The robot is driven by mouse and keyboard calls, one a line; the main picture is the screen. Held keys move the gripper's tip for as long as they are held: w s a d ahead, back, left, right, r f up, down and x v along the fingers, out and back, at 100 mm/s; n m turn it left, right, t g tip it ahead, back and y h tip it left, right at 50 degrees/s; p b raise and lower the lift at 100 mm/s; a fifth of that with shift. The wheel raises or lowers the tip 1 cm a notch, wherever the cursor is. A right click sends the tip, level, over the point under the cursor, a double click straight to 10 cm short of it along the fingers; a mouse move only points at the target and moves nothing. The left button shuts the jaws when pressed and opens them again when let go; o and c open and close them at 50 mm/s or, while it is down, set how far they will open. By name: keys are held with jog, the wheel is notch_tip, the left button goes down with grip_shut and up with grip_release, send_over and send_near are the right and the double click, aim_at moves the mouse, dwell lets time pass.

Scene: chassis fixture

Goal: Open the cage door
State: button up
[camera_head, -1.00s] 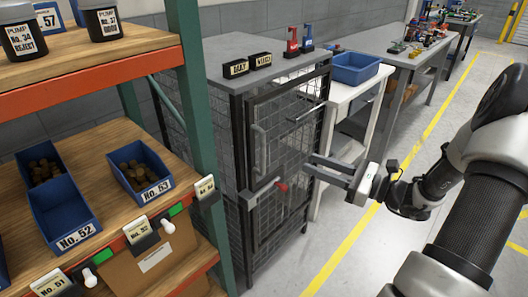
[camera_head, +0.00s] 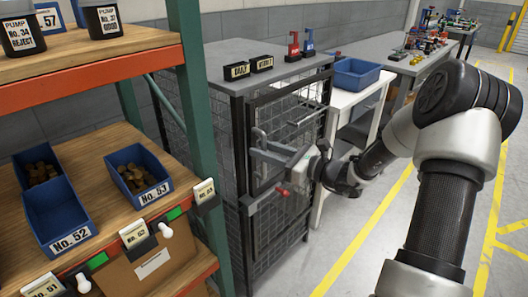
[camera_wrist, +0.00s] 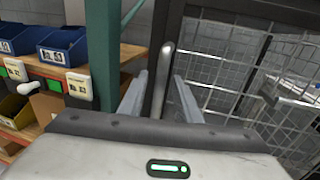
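The cage (camera_head: 243,130) is a dark-framed wire-mesh cabinet with a grey top. Its mesh door (camera_head: 301,118) looks shut in the head view. A grey vertical bar handle (camera_wrist: 163,72) stands on the left side of the door; in the head view my gripper partly covers it. A red-tipped latch (camera_head: 283,191) sits below the handle. My gripper (camera_head: 258,145) is at handle height in front of the door. In the wrist view its two fingers (camera_wrist: 159,92) are apart, one on each side of the handle, with gaps showing beside the bar.
A shelf rack with a green post (camera_head: 190,100) and blue bins (camera_head: 58,212) stands close on the left. A white table with a blue tray (camera_head: 356,73) is right of the cage. Open floor (camera_head: 372,215) with yellow lines lies in front.

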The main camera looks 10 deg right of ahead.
grip_shut()
dwell(0.3)
